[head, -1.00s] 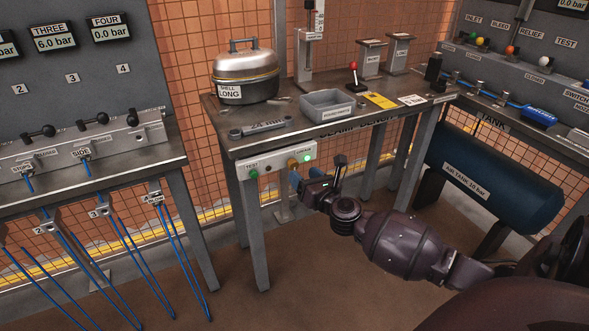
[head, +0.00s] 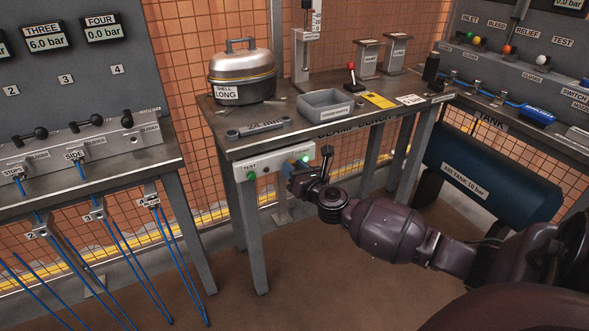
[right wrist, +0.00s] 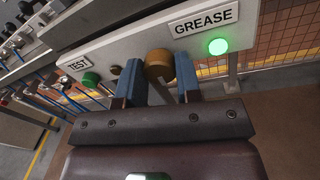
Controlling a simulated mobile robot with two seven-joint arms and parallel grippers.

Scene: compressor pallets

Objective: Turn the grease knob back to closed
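The grease knob (right wrist: 159,65) is a round brass-brown knob on a light panel, left of the GREASE label (right wrist: 204,17). My right gripper (right wrist: 160,66) has its blue fingers on either side of the knob, very close to it or touching. I cannot tell whether they press on it. In the head view my right gripper (head: 297,176) is at the panel (head: 277,160) under the table front and hides the knob. A green lamp (right wrist: 218,47) glows below the GREASE label. My left gripper is not in view.
A green TEST button (right wrist: 91,79) is on the same panel. The table (head: 236,144) above holds a lidded pot (head: 243,78), a grey bin (head: 326,106) and a red-topped lever (head: 351,71). A blue tank (head: 490,172) stands at right. Floor in front is clear.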

